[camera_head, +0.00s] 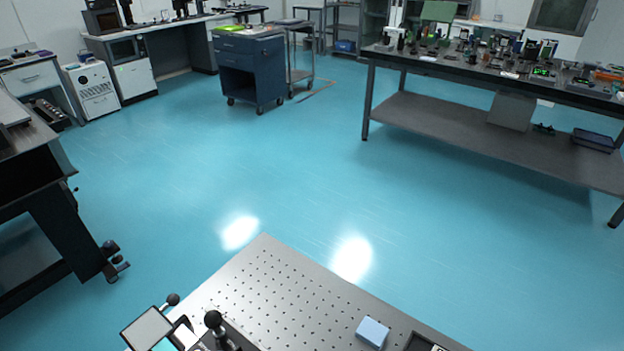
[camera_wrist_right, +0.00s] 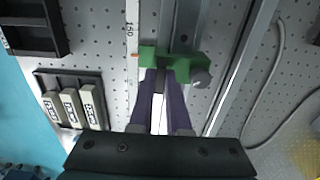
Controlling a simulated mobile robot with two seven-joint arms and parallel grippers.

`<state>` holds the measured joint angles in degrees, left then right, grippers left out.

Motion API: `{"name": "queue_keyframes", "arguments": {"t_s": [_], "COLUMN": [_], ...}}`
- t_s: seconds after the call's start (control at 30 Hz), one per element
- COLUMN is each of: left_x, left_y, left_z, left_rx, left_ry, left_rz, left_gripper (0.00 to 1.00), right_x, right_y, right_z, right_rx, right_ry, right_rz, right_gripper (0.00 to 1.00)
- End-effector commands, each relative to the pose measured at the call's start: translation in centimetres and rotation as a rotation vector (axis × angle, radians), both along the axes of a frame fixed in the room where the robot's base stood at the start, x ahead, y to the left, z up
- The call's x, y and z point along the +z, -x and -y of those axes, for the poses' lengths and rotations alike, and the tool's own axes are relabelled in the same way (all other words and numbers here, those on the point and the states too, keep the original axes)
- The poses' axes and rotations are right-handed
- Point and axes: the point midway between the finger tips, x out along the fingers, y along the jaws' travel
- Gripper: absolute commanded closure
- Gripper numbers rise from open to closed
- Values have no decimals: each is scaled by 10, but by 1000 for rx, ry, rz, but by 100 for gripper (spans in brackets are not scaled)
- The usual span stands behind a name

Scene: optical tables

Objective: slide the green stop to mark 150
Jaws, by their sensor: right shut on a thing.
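A white scale (camera_wrist_right: 132,75) runs along the left of the rail. Its printed number 150 (camera_wrist_right: 130,30) lies farther up the picture than the stop, and a small orange-red mark shows just left of the stop's left end. My right gripper (camera_wrist_right: 164,74) has its purple fingers shut on the near side of the green stop. My left gripper is not in either view.
A perforated optical table (camera_head: 280,290) holds a light blue block (camera_head: 372,332). In the wrist view, a black tray with several labelled pale blocks (camera_wrist_right: 68,108) lies left of the scale, and a black bin (camera_wrist_right: 32,28) is beyond it. A grey cable curves at the right.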

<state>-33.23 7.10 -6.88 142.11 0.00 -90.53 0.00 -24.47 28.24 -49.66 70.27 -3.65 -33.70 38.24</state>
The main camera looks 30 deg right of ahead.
Motion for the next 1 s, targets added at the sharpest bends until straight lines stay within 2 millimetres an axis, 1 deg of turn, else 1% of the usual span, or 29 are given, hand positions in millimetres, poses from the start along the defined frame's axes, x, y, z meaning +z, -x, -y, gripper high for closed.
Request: {"name": "queue_keyframes", "arguments": {"t_s": [0.03, 0.1, 0.23, 0.4, 0.73, 0.77, 1.0], "left_x": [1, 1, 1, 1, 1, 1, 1], "left_y": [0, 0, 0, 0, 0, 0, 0], "left_z": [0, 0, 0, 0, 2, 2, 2], "left_rx": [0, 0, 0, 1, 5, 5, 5], "left_ry": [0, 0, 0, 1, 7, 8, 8], "left_rz": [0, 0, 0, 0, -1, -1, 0], "left_gripper": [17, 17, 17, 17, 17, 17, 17], "right_x": [0, 0, -1, -2, -2, -2, -2], "right_y": [11, 21, 33, 39, 39, 39, 39], "right_z": [3, 7, 12, 15, 15, 16, 15], "right_rx": [-2, -1, 0, 0, 0, 0, 0], "right_ry": [1, 2, 1, 2, 3, 3, 2], "right_rz": [-5, -5, -2, 1, 1, 1, 1], "right_gripper": [100, 100, 100, 100, 100, 83, 56]}}
